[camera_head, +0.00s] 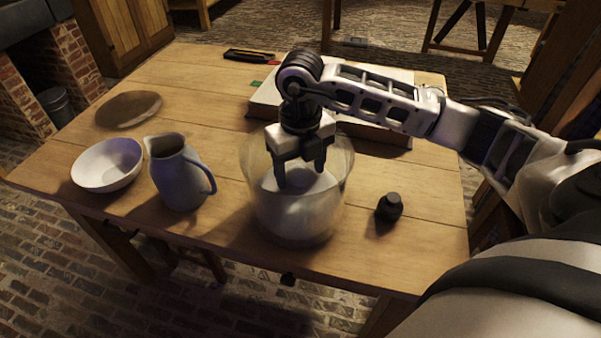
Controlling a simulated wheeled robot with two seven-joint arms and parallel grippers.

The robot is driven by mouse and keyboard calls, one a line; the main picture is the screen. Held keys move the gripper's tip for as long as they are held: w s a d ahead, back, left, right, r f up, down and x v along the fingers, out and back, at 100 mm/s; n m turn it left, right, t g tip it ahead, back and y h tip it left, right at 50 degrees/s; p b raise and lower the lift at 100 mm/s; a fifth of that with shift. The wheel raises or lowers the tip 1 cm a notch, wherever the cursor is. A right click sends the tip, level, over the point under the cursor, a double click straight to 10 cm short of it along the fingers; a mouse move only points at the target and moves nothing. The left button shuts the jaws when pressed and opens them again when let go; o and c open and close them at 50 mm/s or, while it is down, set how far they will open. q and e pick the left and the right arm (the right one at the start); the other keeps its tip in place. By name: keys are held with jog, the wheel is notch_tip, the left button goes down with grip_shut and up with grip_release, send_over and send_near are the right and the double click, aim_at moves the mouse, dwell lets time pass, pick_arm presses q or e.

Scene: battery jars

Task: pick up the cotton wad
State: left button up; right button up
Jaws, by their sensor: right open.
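A large clear glass jar (297,222) stands near the front edge of the wooden table. My right gripper (300,178) points down into the jar's mouth, its two fingers apart with nothing seen between them. A pale whitish mass or surface shows inside the jar below and around the fingertips. I cannot tell whether it is the cotton wad or other contents. No separate cotton wad can be made out elsewhere on the table. My left gripper is not in view.
Left of the jar stand a blue-grey jug (180,178) and a white bowl (107,166), with a round flat brown item (128,109) behind. A small dark knob-like object (389,207) is at right. A large book-like slab (264,103) lies behind, partly under my right arm.

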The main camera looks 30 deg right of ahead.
aim_at(300, 170)
jog(key=shift+f, duration=0.25)
jog(key=c, duration=1.1)
jog(key=shift+r, duration=0.1)
jog(key=shift+c, duration=0.2)
jog(key=shift+r, duration=0.55)
notch_tip(300, 170, up, 2)
jog(key=shift+a+r, duration=0.15)
jog(key=shift+r, duration=0.05)
jog(key=s+a+r, duration=0.7)
jog(key=a+r, duration=0.2)
jog(key=a, duration=0.3)
jog(key=shift+r+p, duration=0.2)
jog(key=shift+p, duration=0.15)
